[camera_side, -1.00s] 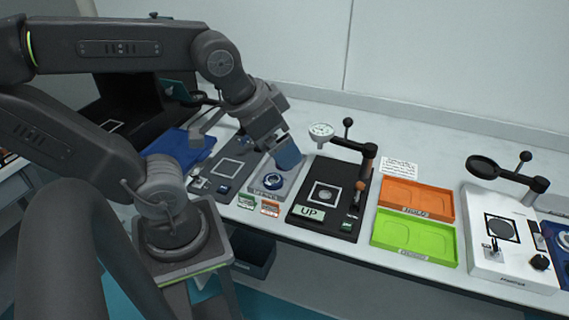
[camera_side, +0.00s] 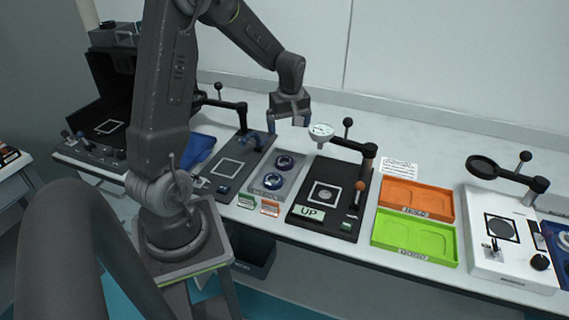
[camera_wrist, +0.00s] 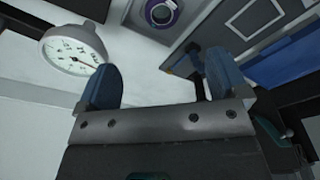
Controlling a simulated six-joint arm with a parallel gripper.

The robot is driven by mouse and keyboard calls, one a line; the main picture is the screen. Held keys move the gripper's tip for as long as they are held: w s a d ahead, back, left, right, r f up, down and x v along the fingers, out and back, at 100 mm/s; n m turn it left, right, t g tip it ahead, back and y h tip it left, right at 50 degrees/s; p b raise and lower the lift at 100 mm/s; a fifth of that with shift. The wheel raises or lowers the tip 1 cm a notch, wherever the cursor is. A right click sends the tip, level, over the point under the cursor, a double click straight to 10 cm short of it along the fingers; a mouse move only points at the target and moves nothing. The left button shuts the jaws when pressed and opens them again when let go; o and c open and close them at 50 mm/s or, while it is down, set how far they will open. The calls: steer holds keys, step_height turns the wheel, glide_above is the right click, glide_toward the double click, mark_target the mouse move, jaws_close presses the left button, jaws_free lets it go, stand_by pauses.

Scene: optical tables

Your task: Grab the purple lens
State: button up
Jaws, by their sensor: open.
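In the side view two round dark lenses sit in a grey tray, a back one (camera_side: 285,162) and a front one (camera_side: 272,181). Both look bluish there, and I cannot tell which is purple. My gripper (camera_side: 290,124) is raised above and behind the tray, apart from both lenses. Its blue fingers (camera_wrist: 164,82) are spread with nothing between them in the wrist view.
A white dial gauge (camera_side: 321,131) on a black stand is close right of my gripper; it also shows in the wrist view (camera_wrist: 72,50). Orange (camera_side: 417,198) and green (camera_side: 414,236) trays lie further right. A dark plate with a white square outline (camera_side: 238,160) lies left of the lens tray.

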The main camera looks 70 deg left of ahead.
glide_above(284, 161)
steer(key=d, duration=0.1)
steer(key=shift+n, duration=0.3)
step_height(284, 161, down, 9)
steer(key=shift+r, duration=0.1)
steer(key=shift+w+a+f, duration=0.1)
steer(key=shift+a+f, duration=0.05)
steer(key=shift+f, duration=0.85)
steer(key=shift+s+a+f, duration=0.1)
steer(key=shift+a+f, duration=0.1)
steer(key=shift+f, duration=0.75)
steer(key=shift+w+a+f, duration=0.1)
steer(key=shift+a+f, duration=0.05)
steer(key=shift+f, duration=0.85)
steer(key=c, duration=1)
steer(key=shift+c, duration=0.2)
